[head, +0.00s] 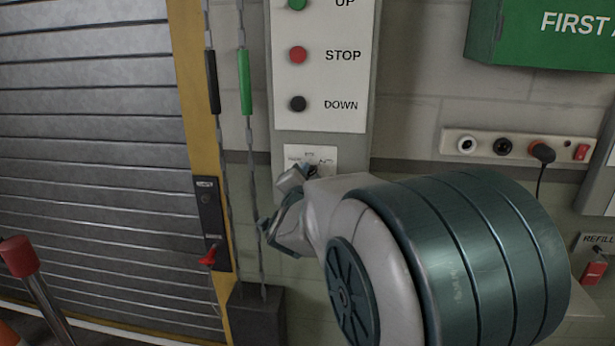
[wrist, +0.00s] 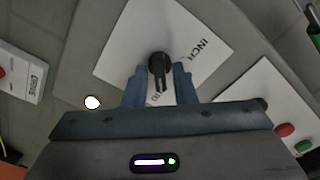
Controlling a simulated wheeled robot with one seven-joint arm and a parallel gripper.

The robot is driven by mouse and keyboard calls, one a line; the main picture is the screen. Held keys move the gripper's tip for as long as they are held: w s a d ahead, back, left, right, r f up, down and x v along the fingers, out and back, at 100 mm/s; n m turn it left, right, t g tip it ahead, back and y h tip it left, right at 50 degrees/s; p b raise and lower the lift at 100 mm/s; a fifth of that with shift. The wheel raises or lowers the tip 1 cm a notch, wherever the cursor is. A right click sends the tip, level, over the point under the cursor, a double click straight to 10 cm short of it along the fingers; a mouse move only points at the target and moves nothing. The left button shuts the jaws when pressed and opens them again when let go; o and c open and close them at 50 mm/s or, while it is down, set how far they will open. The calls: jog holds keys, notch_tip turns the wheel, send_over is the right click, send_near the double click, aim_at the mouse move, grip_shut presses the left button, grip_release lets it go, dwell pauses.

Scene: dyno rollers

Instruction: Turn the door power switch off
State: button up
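A black rotary knob (wrist: 160,66) with a pointer-like handle sits on a white label plate (wrist: 200,45) in the wrist view. Part of the lettering reads "INCH". My gripper (wrist: 160,78) has its two blue fingers apart, one on each side of the knob, with the handle between them. I cannot tell whether they touch it. In the head view my gripper (head: 303,174) is in front of the small white plate (head: 325,155) below the DOWN button and hides most of it. I see no label reading "door power".
The grey panel (head: 371,70) carries green UP, red STOP and black DOWN buttons. Hanging chains (head: 245,130) and a black box with a red lever (head: 208,215) are left of my gripper. A socket strip (head: 480,142) with a red switch (head: 581,152) is at the right.

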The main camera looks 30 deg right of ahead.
jog(key=c, duration=0.3)
jog(key=shift+w+a+n, duration=0.1)
jog(key=shift+n, duration=4.8)
jog(key=o, duration=0.7)
jog(key=shift+c, duration=0.2)
jog(key=shift+a, duration=0.1)
